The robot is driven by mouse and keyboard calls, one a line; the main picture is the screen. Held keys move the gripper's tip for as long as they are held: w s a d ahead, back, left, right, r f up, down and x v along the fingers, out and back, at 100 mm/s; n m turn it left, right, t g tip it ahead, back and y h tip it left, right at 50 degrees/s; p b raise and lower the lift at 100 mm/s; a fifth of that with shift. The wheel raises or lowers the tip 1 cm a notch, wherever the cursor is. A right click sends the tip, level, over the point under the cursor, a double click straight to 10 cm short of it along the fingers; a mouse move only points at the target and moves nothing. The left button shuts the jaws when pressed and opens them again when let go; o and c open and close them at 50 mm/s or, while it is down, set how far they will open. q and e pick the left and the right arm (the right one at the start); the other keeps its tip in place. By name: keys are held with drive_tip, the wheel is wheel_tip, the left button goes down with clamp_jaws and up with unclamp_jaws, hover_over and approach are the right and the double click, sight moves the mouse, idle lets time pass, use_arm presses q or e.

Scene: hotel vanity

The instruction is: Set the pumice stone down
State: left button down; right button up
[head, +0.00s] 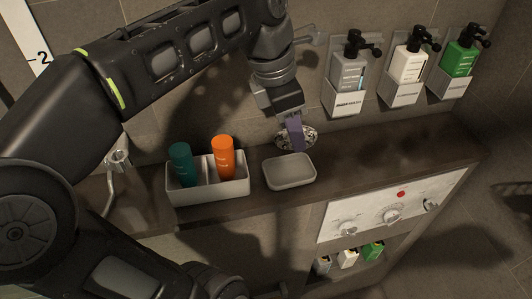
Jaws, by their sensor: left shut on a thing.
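My left gripper (289,112) comes down from above over the shelf, behind the soap dish. It is shut on a narrow purple-grey block, apparently the pumice stone (296,132), held upright. The block's lower end is in front of a shiny round patterned dish (311,139) at the back of the shelf; I cannot tell whether they touch. A pale grey, rounded soap dish (290,172) sits just in front and looks empty. My right gripper is not in view.
A pale two-part caddy (210,191) holds a teal bottle (182,165) and an orange bottle (223,157). Grey (348,75), white (411,67) and green (461,58) dispensers hang on the wall. The dark shelf (400,150) is clear to the right.

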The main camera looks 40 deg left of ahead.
use_arm(q)
drive_tip(key=shift+d, duration=0.2)
drive_tip(key=shift+f, duration=0.1)
drive_tip(key=b, duration=0.5)
hover_over(289, 183)
wheel_tip(289, 183, down, 5)
drive_tip(key=shift+f, duration=0.5)
drive_tip(key=shift+f, duration=0.1)
wheel_tip(289, 183, down, 4)
drive_tip(key=shift+r, duration=0.2)
